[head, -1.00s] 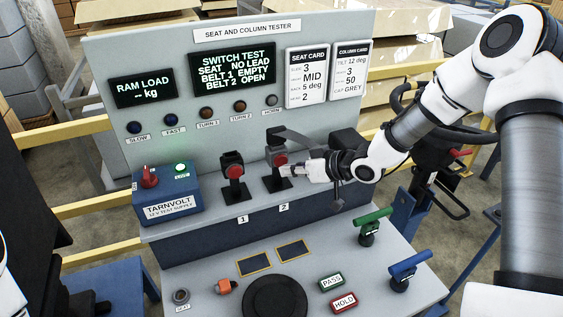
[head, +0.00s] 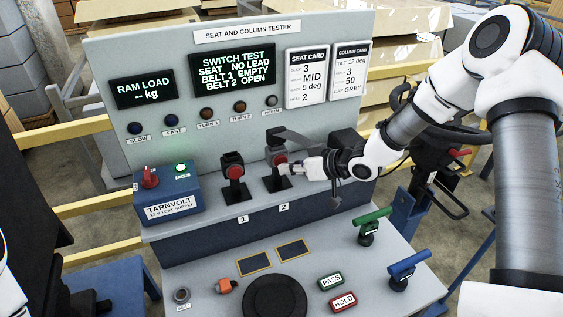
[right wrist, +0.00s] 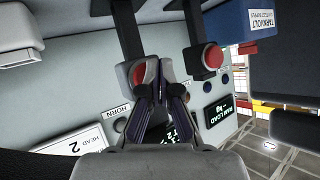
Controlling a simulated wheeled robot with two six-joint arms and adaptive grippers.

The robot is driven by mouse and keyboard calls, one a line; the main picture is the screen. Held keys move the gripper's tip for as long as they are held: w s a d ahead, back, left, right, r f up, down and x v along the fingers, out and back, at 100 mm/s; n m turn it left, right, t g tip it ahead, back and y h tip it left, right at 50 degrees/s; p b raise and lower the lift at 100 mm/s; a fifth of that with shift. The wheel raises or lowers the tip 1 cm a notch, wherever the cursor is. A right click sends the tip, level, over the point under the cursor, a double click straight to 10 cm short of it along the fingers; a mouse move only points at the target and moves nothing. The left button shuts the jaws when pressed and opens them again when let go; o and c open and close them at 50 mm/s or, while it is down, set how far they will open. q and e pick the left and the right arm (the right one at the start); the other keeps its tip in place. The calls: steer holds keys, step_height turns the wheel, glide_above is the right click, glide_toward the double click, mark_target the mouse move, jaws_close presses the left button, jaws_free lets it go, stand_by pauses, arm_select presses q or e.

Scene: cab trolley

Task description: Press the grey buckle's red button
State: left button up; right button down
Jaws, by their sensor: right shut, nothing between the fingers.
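The grey buckle (head: 271,149) stands on a dark bracket above label 2, its red button (head: 280,160) facing me. In the right wrist view the grey buckle (right wrist: 124,74) shows partly behind my fingers, with its red button (right wrist: 141,74) partly covered. My right gripper (head: 287,168) is shut and empty, its fingertips at the lower right edge of the button. Whether they touch it I cannot tell. A black buckle (head: 232,158) with a red button stands to the left above label 1. My left gripper is out of view.
A blue supply box (head: 168,204) with a lit green lamp stands at left. The upper screen (head: 233,67) reads BELT 1 EMPTY, BELT 2 OPEN. Green (head: 374,218) and blue (head: 408,265) levers stand on the lower desk at right.

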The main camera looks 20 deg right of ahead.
steer(key=shift+w, duration=0.5)
stand_by(0.3)
steer(key=shift+s, duration=0.95)
steer(key=shift+s, duration=0.1)
steer(key=s, duration=0.4)
steer(key=shift+s+a+p, duration=0.15)
steer(key=shift+s+p, duration=0.25)
stand_by(0.5)
